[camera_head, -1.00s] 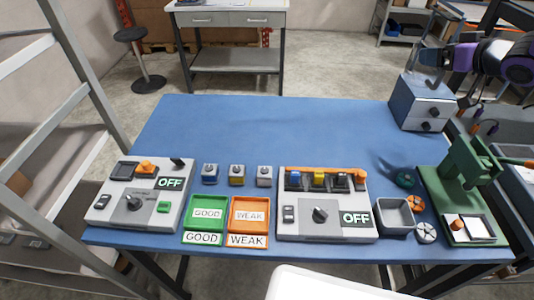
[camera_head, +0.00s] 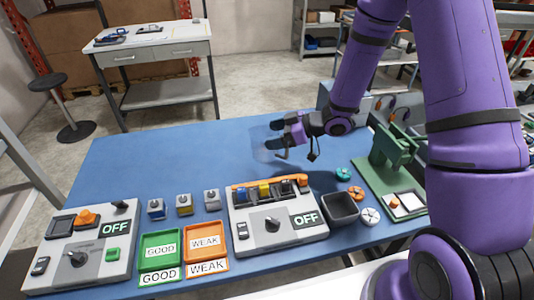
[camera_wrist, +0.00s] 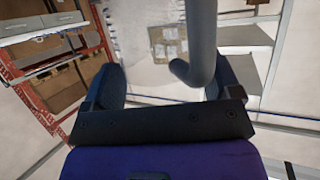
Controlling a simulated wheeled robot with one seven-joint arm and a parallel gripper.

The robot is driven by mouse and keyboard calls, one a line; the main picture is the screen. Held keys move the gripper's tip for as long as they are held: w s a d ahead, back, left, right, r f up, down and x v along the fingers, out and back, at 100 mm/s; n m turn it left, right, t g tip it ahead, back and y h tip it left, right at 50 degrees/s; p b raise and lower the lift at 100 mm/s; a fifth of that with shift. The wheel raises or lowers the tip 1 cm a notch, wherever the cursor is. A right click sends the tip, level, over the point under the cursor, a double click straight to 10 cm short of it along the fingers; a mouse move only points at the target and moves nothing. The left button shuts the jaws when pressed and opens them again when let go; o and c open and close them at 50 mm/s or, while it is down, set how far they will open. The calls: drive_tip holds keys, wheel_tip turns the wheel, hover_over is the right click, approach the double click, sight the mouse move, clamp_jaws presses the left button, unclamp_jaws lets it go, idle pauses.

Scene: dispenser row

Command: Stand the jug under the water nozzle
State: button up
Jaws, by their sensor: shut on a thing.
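I cannot make out a water nozzle in any view.
The blue table (camera_head: 130,180) is clear at its far left. Two grey control panels (camera_head: 85,245) (camera_head: 275,222) read OFF. Green (camera_head: 160,245) and orange (camera_head: 204,240) trays lie between them. A grey bin (camera_head: 340,210) and a green press (camera_head: 395,148) stand at right.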

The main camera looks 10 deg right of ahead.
drive_tip(key=shift+d+f, duration=0.1)
drive_tip(key=shift+f, duration=2.8)
drive_tip(key=shift+f, duration=0.1)
drive_tip(key=o, duration=1.2)
